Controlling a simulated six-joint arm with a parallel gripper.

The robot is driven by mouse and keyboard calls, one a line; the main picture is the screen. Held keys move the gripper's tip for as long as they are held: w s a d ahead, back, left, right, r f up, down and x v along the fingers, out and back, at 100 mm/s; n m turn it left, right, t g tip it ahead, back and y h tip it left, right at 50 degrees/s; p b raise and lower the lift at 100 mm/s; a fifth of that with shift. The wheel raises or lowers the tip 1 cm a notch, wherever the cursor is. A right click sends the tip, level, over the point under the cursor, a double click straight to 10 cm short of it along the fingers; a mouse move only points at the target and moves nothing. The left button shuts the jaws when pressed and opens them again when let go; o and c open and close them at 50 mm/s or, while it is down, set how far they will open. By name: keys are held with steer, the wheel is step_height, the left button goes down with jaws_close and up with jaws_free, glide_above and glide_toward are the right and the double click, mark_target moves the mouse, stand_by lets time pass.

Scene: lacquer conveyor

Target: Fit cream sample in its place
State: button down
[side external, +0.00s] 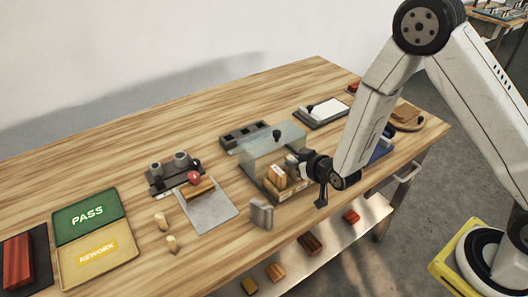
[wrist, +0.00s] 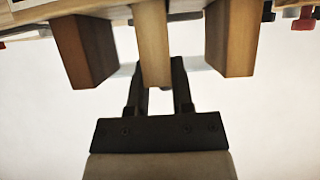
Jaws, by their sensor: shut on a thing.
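The cream sample (wrist: 152,40) is a pale wooden block in the middle of the wrist view. My gripper (wrist: 157,78) is shut on its near end. A darker brown block stands on each side of it, one at the left (wrist: 84,50) and one at the right (wrist: 233,38), with a gap between each and the cream sample. In the side view my gripper (side external: 294,163) reaches into the front of a clear-walled case (side external: 268,146) with wooden blocks (side external: 277,176) inside. My gripper and wrist partly hide the case's right side, and the cream sample's far end is unclear.
A grey metal block (side external: 261,214) stands in front of the case. A dark slotted holder (side external: 243,134) sits behind it. A grey plate (side external: 207,209), a black fixture (side external: 173,180) and PASS (side external: 88,216) and REWORK (side external: 97,249) trays lie leftward. The table's back left is bare.

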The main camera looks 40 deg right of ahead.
steer(key=shift+f, duration=0.1)
steer(key=shift+c, duration=2.4)
jaws_free()
steer(key=v, duration=0.7)
steer(key=shift+s+r, duration=0.2)
steer(key=shift+s, duration=0.05)
steer(key=s+d+r+g, duration=0.5)
steer(key=s+g, duration=0.4)
steer(key=s, duration=0.3)
steer(key=shift+d+r+g, duration=0.2)
steer(key=shift+r+g, duration=0.1)
steer(key=shift+r, duration=0.55)
